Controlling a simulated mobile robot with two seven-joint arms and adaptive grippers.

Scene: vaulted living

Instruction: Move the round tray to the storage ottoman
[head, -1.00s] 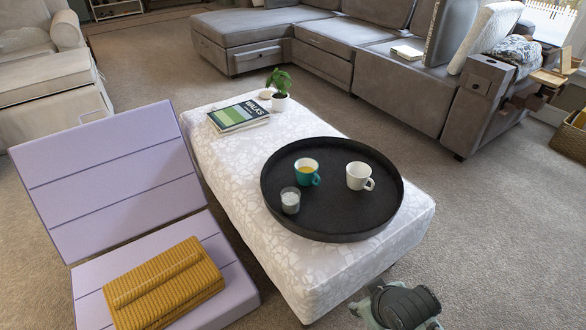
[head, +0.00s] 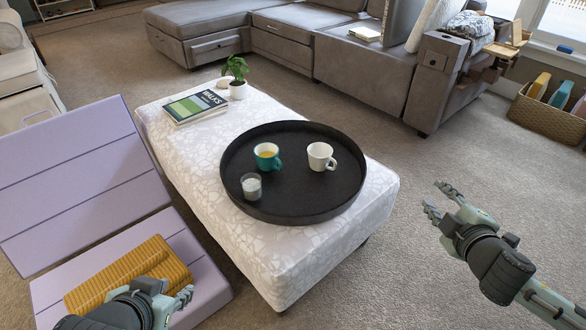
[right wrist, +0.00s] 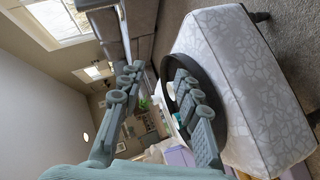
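The black round tray (head: 290,207) lies flat on a long white-patterned upholstered bench (head: 268,262). On the tray stand a teal mug (head: 267,157) with yellow contents, a white mug (head: 320,156) and a small glass (head: 251,187). A lavender upholstered piece (head: 75,185) at the left has a raised panel and a low flat part; I cannot tell if it is the storage ottoman. My right gripper (head: 437,197) is open and empty, right of the bench, apart from the tray. My left gripper (head: 178,291) looks open and empty, in front of the lavender piece.
A folded mustard blanket (head: 125,275) lies on the lavender piece's flat part. A grey sofa (head: 370,70) is behind. Carpet right of the bench is clear.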

